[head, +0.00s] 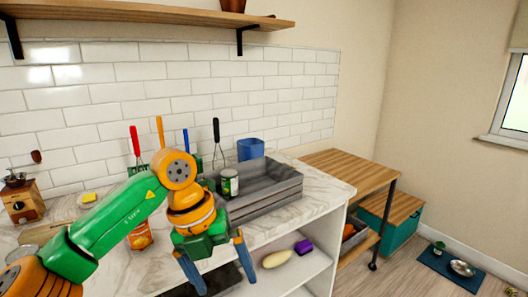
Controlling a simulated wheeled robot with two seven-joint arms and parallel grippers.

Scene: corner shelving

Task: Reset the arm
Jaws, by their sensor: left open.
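My left arm comes in from the left, green and orange, and bends down at the wrist in front of the marble counter (318,181). My left gripper (229,285) points downward with its two blue fingers spread apart. I see nothing held between them. It hangs in front of the counter's edge, before the open shelf (300,274) below. My right gripper is not in view.
Several upright utensils stand along the tiled wall. A yellow item (277,259) and a purple item (304,247) lie on the lower shelf. Open floor (415,279) lies right.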

